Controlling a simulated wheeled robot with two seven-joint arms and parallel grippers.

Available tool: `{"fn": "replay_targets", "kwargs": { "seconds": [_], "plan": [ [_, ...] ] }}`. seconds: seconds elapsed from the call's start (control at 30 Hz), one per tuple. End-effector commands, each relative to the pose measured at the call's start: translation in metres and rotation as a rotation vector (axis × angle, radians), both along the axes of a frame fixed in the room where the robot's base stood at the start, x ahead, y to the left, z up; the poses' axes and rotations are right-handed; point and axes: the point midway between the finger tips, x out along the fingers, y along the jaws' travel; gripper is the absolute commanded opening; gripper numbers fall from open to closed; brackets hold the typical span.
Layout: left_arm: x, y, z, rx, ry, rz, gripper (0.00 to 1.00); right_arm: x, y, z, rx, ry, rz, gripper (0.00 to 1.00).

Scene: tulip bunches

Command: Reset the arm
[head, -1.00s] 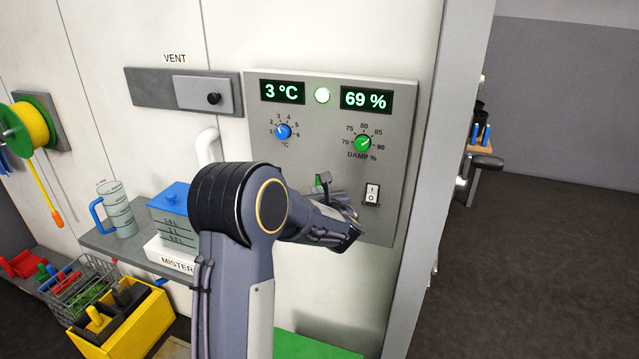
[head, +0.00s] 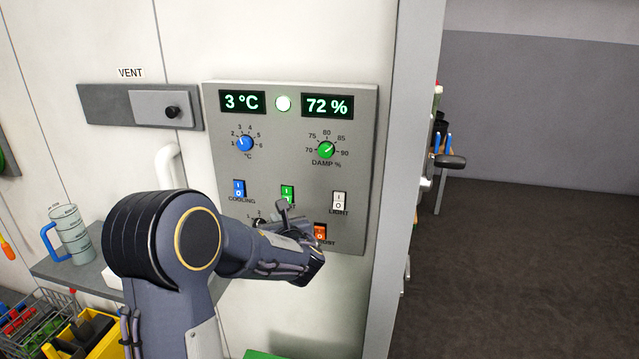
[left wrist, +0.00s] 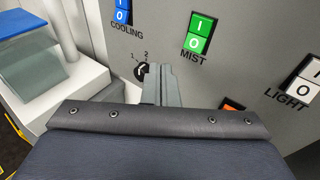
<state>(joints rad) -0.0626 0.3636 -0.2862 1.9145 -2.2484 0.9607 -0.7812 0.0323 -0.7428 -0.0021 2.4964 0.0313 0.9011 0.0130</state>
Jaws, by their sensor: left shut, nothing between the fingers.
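My left gripper (head: 284,207) is shut and empty in front of the lower part of the grey control panel (head: 290,170). In the left wrist view its closed fingers (left wrist: 158,80) show below the green MIST switch (left wrist: 198,33) and beside a small black knob (left wrist: 142,70). I cannot tell whether they touch the panel. In the head view the gripper and arm partly hide the MIST switch (head: 287,193), the small knob (head: 260,221) and the orange switch (head: 320,231). The blue COOLING switch (head: 239,188) and white LIGHT switch (head: 339,201) are clear. My right gripper is out of view.
The displays read 3 °C (head: 242,103) and 72 % (head: 328,106), with a lit lamp (head: 283,104) between. A shelf with a measuring jug (head: 68,235) stands left, above a wire basket (head: 45,325) and yellow caddy (head: 90,335). Open floor (head: 520,270) lies right.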

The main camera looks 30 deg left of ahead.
Motion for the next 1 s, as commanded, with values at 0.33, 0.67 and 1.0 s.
{"fn": "replay_targets", "kwargs": {
  "seconds": [0.33,0.67,1.0],
  "plan": [
    [-0.031,0.009,0.000,-0.160,-0.075,0.111,0.00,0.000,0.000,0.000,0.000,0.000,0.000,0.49],
    [-0.192,-0.040,-0.040,-1.101,-0.503,0.763,0.00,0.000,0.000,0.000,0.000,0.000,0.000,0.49],
    [-0.287,-0.195,-0.054,-1.977,-0.756,1.488,0.00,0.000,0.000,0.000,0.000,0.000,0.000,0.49]
  ]
}}
